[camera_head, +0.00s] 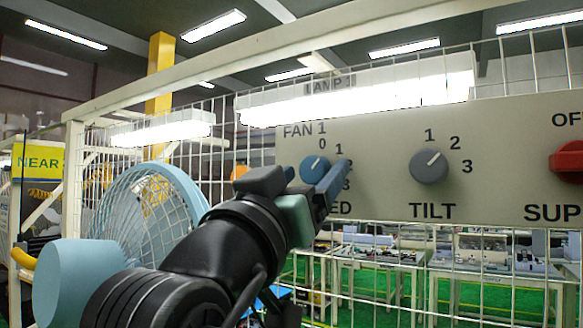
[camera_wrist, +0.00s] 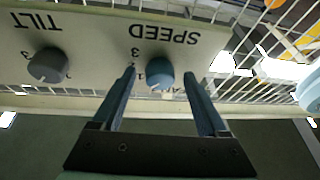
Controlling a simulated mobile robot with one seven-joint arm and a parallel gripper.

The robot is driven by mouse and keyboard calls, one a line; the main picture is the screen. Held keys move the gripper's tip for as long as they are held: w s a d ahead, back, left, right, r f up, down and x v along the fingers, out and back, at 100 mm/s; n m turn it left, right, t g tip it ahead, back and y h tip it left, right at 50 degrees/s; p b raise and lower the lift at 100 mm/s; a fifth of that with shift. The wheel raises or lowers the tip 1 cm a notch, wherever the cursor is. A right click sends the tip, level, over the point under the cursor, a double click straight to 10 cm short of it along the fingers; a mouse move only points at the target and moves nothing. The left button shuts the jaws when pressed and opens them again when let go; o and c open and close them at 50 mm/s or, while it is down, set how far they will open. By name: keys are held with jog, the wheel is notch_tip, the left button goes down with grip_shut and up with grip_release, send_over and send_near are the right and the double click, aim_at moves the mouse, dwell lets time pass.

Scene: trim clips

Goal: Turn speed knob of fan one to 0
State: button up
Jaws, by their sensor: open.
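The blue speed knob (camera_head: 313,165) sits on the grey control panel (camera_head: 385,150) under the label FAN 1, with numbers 0 to 3 around it. Its white mark points up and right, roughly toward 1. My gripper (camera_head: 318,178) is open in front of it, its fingers covering part of the dial and the SPEED label. In the wrist view the knob (camera_wrist: 160,72) lies between the two spread fingertips of my gripper (camera_wrist: 159,76), with gaps on both sides. I cannot tell how deep the fingers reach along the knob.
A grey TILT knob (camera_head: 429,166) is right of the speed knob. A red knob (camera_head: 568,162) is at the panel's right edge. A light-blue fan (camera_head: 150,212) stands at left. White wire mesh (camera_head: 400,280) surrounds the panel, with workbenches behind.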

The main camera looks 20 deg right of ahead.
jog(key=shift+c, duration=0.3)
grip_shut()
jog(key=shift+r+n, duration=0.1)
jog(key=shift+n, duration=0.3)
jog(key=n+y+p, duration=0.1)
jog(key=n, duration=0.1)
jog(key=n+t+y+p, duration=0.1)
jog(key=n, duration=0.1)
jog(key=n+y+p, duration=0.1)
jog(key=n+p, duration=0.1)
jog(key=shift+s+d+r+n+t, duration=0.1)
jog(key=shift+s+r+n+t, duration=0.1)
jog(key=shift+r+n+t, duration=0.1)
jog(key=shift+f+n+y+p, duration=0.1)
jog(key=shift+n+y+p, duration=0.85)
jog(key=shift+n, duration=0.65)
jog(key=shift+f, duration=0.1)
jog(key=shift+o, duration=0.3)
grip_release()
